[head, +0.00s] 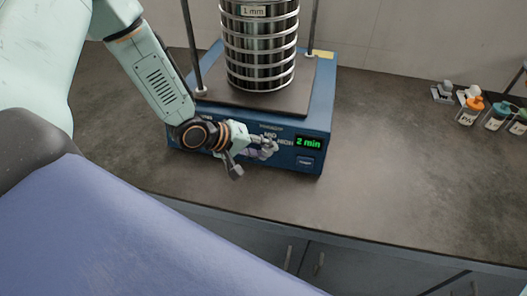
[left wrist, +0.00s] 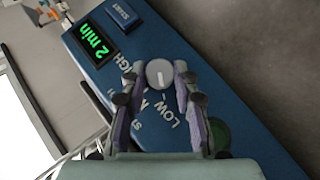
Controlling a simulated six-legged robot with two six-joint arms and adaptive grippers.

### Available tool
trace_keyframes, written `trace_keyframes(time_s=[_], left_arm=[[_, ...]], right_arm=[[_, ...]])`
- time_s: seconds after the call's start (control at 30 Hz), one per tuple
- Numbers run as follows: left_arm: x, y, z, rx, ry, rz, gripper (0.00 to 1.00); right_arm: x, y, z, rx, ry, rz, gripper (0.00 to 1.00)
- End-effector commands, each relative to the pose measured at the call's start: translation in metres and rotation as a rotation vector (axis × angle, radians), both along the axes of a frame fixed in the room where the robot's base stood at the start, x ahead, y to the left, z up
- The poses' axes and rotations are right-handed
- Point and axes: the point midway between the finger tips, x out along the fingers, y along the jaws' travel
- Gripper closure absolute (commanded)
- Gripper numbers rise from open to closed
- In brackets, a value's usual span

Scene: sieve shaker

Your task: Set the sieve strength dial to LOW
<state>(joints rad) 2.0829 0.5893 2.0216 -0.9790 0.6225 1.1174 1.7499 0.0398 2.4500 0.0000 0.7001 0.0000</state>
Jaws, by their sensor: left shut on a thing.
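The blue sieve shaker (head: 318,105) stands on the counter with its front panel facing me. The strength dial (left wrist: 160,73) is a small round grey knob with a pale pointer line, seen between my left gripper's fingertips in the left wrist view. HIGH (left wrist: 125,66) and LOW (left wrist: 172,118) are printed around it, with MID partly hidden by a finger. The line runs roughly up and down in that view; I cannot tell exactly which label it marks. My left gripper (head: 268,150) is shut on the dial and covers it in the head view. My right gripper is out of view.
A lit display (head: 309,142) reads "2 min", with a START button (head: 305,162) below it. A sieve stack (head: 260,45) stands on top between two rods. Small bottles (head: 470,110) stand at the right.

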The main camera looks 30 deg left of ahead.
Motion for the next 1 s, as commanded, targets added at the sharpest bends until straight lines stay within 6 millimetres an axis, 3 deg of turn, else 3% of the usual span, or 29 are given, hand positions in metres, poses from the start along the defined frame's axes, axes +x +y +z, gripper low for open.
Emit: trace_keyframes(time_s=[0.57, 0.6, 0.83, 1.0], left_arm=[[-0.0018, -0.0006, -0.0002, -0.027, -0.003, 0.008, 1.00], [-0.0018, -0.0006, -0.0002, -0.027, -0.003, 0.008, 0.67], [-0.0012, -0.0002, -0.0002, -0.025, -0.005, 0.008, 0.48], [-0.0009, -0.0001, -0.0002, -0.025, -0.005, 0.008, 0.48]], right_arm=[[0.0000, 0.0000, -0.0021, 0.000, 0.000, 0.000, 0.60], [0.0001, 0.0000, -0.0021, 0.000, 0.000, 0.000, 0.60], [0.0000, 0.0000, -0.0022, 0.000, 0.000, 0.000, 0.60], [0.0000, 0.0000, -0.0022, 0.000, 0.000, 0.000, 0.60]])
